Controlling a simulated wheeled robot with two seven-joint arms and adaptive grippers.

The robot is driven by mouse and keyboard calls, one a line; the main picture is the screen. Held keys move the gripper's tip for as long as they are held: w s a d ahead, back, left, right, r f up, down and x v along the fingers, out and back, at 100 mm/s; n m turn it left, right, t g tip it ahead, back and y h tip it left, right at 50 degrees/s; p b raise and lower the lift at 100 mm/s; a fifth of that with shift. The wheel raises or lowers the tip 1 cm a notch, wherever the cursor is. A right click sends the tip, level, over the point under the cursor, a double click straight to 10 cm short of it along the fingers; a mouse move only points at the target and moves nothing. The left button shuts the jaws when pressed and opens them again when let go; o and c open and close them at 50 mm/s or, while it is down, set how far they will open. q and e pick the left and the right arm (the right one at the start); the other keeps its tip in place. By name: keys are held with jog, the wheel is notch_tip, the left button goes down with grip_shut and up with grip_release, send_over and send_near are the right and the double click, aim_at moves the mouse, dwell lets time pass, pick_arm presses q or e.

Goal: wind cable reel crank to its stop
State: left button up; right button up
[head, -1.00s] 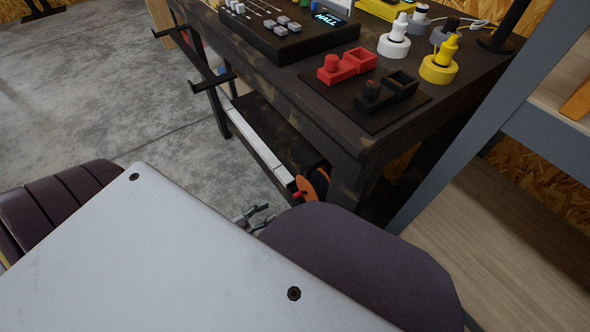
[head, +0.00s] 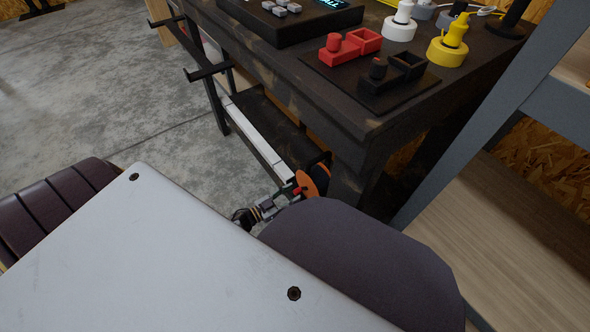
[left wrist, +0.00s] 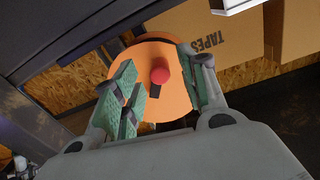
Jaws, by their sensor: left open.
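The cable reel is an orange disc (head: 314,181) low beside the bench leg, partly hidden by the bench and my own body. In the left wrist view the orange disc (left wrist: 150,68) faces the camera, with a red crank knob (left wrist: 160,74) standing out from it. My left gripper (left wrist: 164,95) is open, its green-padded fingers on either side of the red knob, with a gap visible to the left finger. In the head view the left gripper (head: 284,196) is at the disc's left edge. My right gripper is not in view.
The dark bench (head: 300,90) stands above the reel, carrying red and black blocks and yellow and white knobs. A grey shelf frame (head: 490,115) is at the right. A cardboard box (left wrist: 205,38) marked TAPES is behind the reel. Concrete floor (head: 110,95) is clear at left.

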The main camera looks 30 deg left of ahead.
pick_arm(q)
jog(key=shift+x, duration=1.1)
grip_shut()
jog(key=shift+a+r+m, duration=0.1)
jog(key=shift+m, duration=0.2)
